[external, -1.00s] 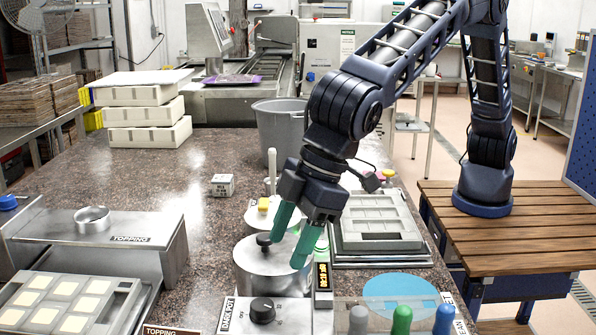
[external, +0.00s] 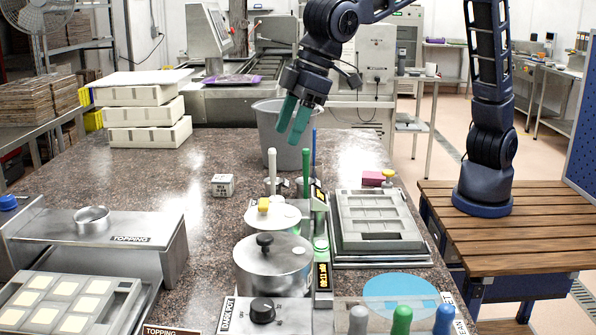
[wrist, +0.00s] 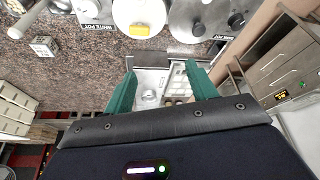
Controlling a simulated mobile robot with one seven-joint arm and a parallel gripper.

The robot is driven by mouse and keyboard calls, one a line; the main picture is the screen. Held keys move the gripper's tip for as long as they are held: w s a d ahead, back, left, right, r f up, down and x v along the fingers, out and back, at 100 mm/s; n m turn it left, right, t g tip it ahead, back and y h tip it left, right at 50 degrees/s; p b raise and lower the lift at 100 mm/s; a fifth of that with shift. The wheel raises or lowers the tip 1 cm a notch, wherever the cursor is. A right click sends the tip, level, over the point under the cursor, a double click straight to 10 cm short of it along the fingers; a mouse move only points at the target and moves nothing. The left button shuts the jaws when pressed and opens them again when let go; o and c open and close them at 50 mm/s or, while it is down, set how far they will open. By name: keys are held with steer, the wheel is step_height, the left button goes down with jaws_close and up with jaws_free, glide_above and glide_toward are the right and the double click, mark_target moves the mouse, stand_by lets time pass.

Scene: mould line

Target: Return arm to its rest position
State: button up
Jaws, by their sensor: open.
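My gripper (external: 293,119) is open and empty, with two green fingers pointing down. In the external view it hangs above the worktop, in front of the grey bin (external: 273,135), well above the pots. In the wrist view the green fingers (wrist: 162,92) stand apart with nothing held between them. My arm reaches up and out of the top of the external view from its base on the wooden bench at right.
Below stand a lidded steel pot (external: 272,270) with a black knob and a pot with a yellow knob (external: 264,204). A grey mould (external: 377,221) lies to their right. White moulds (external: 150,136) are stacked at left. The middle left of the worktop (external: 130,180) is mostly clear.

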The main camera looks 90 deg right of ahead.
steer(key=s+d+r+m, duration=0.15)
steer(key=s+d, duration=0.35)
steer(key=d, duration=0.5)
steer(key=s+d+r, duration=0.3)
steer(key=s+d, duration=0.2)
steer(key=d, duration=0.4)
steer(key=s+d+r+m, duration=0.15)
steer(key=s+d, duration=0.25)
steer(key=d, duration=0.6)
steer(key=s+d+f, duration=0.2)
steer(key=s+d, duration=0.2)
steer(key=s, duration=0.3)
steer(key=s+d+f, duration=0.2)
steer(key=s+d, duration=0.3)
steer(key=s, duration=0.3)
steer(key=s+d+f+m+h, duration=0.1)
steer(key=s+d+f, duration=0.1)
steer(key=s+d, duration=0.2)
steer(key=s, duration=0.3)
steer(key=shift+s+d, duration=0.3)
steer(key=shift+s, duration=0.05)
steer(key=shift+c, duration=0.5)
